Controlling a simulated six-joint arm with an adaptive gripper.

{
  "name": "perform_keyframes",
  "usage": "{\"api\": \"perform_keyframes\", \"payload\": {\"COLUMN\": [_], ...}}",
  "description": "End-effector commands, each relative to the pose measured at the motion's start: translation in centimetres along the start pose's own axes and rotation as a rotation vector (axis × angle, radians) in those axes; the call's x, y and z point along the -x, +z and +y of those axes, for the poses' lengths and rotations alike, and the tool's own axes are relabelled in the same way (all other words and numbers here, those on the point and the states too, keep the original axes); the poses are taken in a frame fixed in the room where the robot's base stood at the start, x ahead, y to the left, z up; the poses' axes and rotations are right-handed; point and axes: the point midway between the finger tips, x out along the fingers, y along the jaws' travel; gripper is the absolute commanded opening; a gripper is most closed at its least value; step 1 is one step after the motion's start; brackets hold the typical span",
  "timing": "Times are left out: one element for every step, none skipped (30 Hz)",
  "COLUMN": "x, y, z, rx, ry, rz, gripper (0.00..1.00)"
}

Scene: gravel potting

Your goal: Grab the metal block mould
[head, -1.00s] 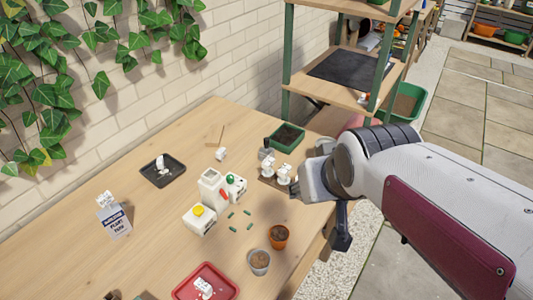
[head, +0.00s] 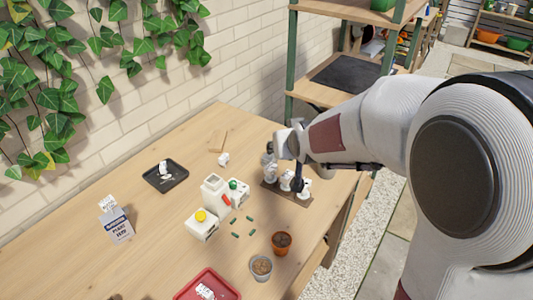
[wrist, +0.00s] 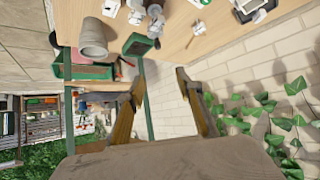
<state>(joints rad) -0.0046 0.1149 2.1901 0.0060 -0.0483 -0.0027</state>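A small grey metal piece, which looks like the block mould (head: 268,151), stands on the table behind the white-topped stamps. My arm partly covers it in the head view. It seems to show in the wrist view (wrist: 156,26) too, beside the green soil tray, but is too small to make out clearly. My gripper (wrist: 159,79) is open, with its two fingers well apart and nothing between them. In the head view my wrist hangs over the table's back right corner, near the mould, and hides the green tray. I cannot tell the gap to the mould.
Several white-topped stamps (head: 287,180) stand on a brown board in front. A grey tapered pot (wrist: 93,38) stands near the table edge. The brick wall and shelf are close behind.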

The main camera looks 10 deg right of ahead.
Motion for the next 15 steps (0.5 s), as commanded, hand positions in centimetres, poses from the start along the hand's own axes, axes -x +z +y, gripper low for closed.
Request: {"api": "perform_keyframes", "payload": {"x": [-1.2, -1.8, -2.6, -3.3, -3.9, -4.7, -5.3, -5.9, -6.7, -7.3, -7.9, -8.7, -9.3, -9.9, -10.7], "y": [0.0, -0.1, -0.3, -0.4, -0.4, -0.5, -0.6, -0.7, -0.7, -0.7, -0.7, -0.8, -0.7, -0.7, -0.7], "z": [0.0, 0.0, 0.0, 0.0, 0.0, 0.0, 0.0, 0.0, 0.0, 0.0, 0.0, 0.0, 0.0, 0.0, 0.0], "rx": [0.0, 0.0, 0.0, 0.0, 0.0, 0.0, 0.0, 0.0, 0.0, 0.0, 0.0, 0.0, 0.0, 0.0, 0.0], "ry": [0.0, 0.0, 0.0, 0.0, 0.0, 0.0, 0.0, 0.0, 0.0, 0.0, 0.0, 0.001, 0.001, 0.001, 0.001], "rz": [0.007, 0.014, 0.025, 0.032, 0.04, 0.05, 0.058, 0.066, 0.075, 0.084, 0.091, 0.102, 0.109, 0.116, 0.127], "gripper": [0.35, 0.35, 0.35, 0.35, 0.35, 0.35, 0.35, 0.35, 0.35, 0.35, 0.35, 0.35, 0.35, 0.35, 0.35]}}
